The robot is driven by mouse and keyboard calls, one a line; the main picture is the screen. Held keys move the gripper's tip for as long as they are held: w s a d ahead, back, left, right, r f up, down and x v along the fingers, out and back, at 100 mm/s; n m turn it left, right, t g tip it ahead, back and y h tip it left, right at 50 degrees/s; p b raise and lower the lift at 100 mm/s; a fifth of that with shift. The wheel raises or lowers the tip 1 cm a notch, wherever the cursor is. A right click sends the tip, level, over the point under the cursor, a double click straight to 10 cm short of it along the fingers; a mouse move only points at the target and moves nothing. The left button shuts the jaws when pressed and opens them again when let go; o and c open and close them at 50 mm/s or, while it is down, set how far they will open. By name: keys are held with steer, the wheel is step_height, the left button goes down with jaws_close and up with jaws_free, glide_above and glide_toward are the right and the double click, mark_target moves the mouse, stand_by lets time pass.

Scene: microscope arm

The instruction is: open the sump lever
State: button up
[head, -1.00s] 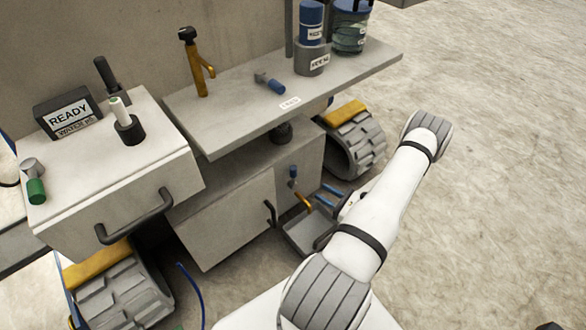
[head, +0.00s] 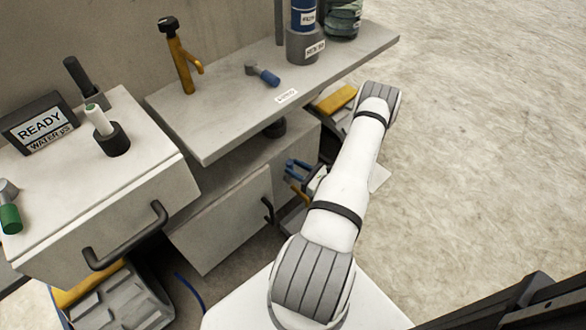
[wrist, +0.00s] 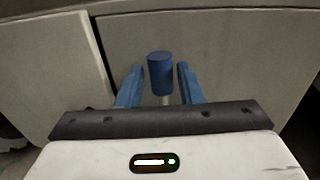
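The sump lever, a short blue cylindrical handle (wrist: 160,75) on a pale stem, stands out in front of the lower cabinet face in the wrist view. My gripper (wrist: 160,68) is open, with one blue finger on each side of the handle and a visible gap on both sides. In the head view, my gripper (head: 298,167) is at the right part of the lower cabinet (head: 225,215), above an orange spout (head: 298,193). I cannot tell the lever apart from my blue fingers there.
A counter shelf (head: 225,120) overhangs the lower cabinet and carries another blue-handled lever (head: 268,76), an orange tap (head: 180,58) and a grey holder (head: 305,45). A black door handle (head: 267,210) is left of my gripper. Open floor (head: 470,150) lies to the right.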

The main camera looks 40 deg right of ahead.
steer(key=shift+w+a, duration=0.1)
steer(key=shift+w, duration=0.4)
